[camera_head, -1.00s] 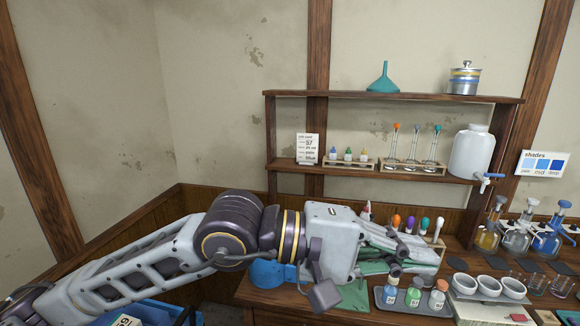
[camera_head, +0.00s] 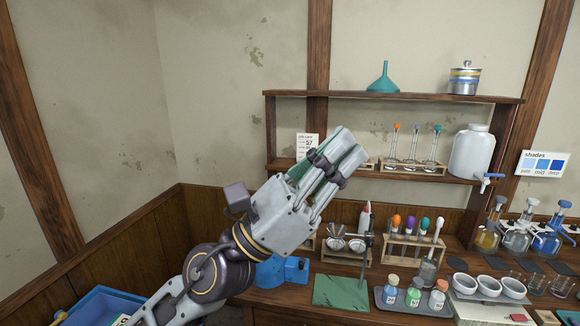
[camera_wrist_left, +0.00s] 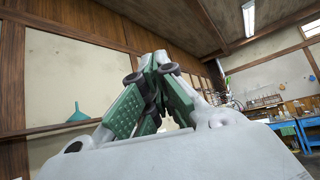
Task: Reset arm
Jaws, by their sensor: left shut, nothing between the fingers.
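My left gripper (camera_head: 345,160) is raised in front of the shelf, pointing up and to the right in the head view. Its fingers are together and hold nothing. In the left wrist view the green-padded fingers (camera_wrist_left: 155,75) meet at the tips, with the wall and ceiling behind them. The gripper hides part of the lower shelf and most of the small dropper bottles there. My right gripper is not in view.
The wooden shelf (camera_head: 400,97) holds a teal funnel (camera_head: 383,78), a metal pot (camera_head: 464,80) and a white jug (camera_head: 472,152). Below are a green mat (camera_head: 340,291), a bottle tray (camera_head: 410,308), racks and white bowls (camera_head: 487,286). A blue bin (camera_head: 95,308) is at lower left.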

